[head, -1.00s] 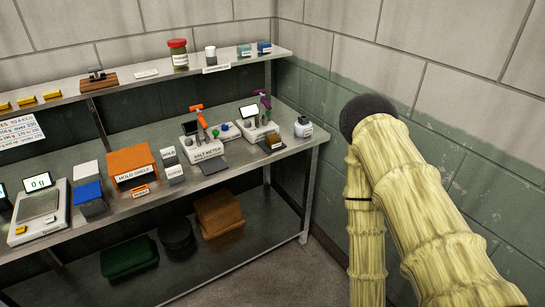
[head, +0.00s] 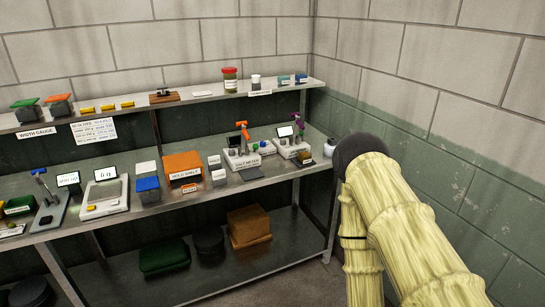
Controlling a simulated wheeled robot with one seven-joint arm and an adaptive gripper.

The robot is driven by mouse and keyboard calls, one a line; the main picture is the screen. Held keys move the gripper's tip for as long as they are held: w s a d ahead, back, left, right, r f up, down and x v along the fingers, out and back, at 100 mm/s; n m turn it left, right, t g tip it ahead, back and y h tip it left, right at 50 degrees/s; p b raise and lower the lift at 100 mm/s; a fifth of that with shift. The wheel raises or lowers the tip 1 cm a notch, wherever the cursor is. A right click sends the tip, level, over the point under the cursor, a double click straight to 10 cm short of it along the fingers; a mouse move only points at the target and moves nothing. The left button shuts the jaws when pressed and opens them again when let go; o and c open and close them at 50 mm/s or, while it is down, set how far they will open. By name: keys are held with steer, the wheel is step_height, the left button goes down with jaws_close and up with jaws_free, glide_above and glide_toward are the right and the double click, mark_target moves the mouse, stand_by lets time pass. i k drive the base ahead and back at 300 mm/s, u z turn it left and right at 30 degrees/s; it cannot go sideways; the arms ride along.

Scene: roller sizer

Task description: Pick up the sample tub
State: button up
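I cannot tell for sure which thing is the sample tub. A small white-topped container (head: 256,81) stands upright on the upper shelf, beside a larger jar with a red lid (head: 230,80). My arm, in a pale yellow sleeve, fills the right of the head view. My gripper is out of view, and nothing shows it touching any of these containers.
The worktop (head: 150,212) carries a scale (head: 103,197), an orange hold shelf (head: 184,170), a salt meter (head: 242,158) and several blocks. Green, black and brown bundles lie on the bottom shelf. A block wall (head: 440,120) stands close on the right.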

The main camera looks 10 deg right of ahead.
mark_target(304, 156)
steer(key=u, duration=0.9)
steer(key=i, duration=1.25)
steer(key=z, duration=0.05)
